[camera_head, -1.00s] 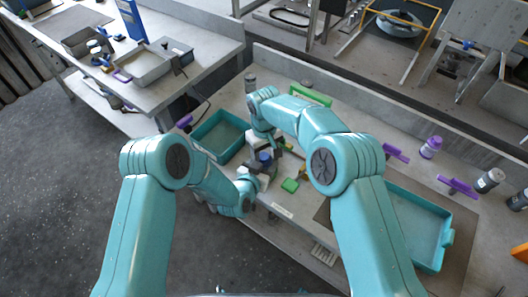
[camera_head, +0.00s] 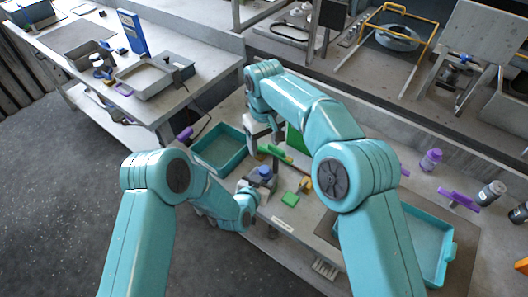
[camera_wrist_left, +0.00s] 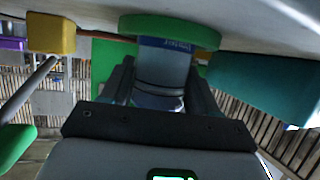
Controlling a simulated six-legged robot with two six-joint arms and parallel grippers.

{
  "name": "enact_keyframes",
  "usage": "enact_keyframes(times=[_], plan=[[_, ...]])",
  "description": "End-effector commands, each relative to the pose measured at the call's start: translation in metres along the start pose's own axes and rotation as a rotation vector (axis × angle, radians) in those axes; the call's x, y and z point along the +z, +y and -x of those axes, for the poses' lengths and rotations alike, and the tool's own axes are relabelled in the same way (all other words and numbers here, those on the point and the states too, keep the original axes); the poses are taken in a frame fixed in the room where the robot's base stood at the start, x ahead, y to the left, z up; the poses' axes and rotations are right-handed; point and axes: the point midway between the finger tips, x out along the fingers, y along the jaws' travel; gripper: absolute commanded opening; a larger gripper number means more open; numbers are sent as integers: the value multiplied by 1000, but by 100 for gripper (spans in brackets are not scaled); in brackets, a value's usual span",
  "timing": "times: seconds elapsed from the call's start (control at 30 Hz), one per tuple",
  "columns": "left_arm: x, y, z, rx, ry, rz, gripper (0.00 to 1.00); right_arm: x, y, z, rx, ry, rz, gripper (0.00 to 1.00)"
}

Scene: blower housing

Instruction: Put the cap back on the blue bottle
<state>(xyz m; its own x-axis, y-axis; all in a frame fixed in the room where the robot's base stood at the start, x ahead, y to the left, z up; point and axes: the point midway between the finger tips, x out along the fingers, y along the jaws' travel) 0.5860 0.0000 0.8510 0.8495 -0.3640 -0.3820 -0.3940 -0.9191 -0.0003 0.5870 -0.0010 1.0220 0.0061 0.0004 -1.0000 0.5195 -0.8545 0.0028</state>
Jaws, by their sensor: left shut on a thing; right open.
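The blue bottle (camera_head: 264,172) stands on the bench with a blue top showing. I cannot tell whether that top is the cap. My left gripper (camera_head: 258,184) is shut around the bottle from the left. In the left wrist view, the fingers of my left gripper (camera_wrist_left: 160,90) press on both sides of the bottle (camera_wrist_left: 164,57). Its blue label shows, and a green disc (camera_wrist_left: 168,28) lies at the bottle's end by the bench surface. My right gripper (camera_head: 264,132) is open above and behind the bottle, apart from it. Its fingertips are partly hard to make out.
A teal tray (camera_head: 203,166) lies left of the bottle and another teal tray (camera_head: 447,247) at the right.

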Motion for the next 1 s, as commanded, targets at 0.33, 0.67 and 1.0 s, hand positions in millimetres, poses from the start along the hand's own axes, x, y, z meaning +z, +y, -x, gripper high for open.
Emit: enact_keyframes(times=[0.33,0.67,1.0], plan=[[3,0,0,0,-7,2,0,0,0,8,1,0,0,64],[1,0,0,-1,-3,1,90,0,1,7,1,0,0,64],[2,0,27,0,-3,1,90,0,1,0,1,0,0,64]])
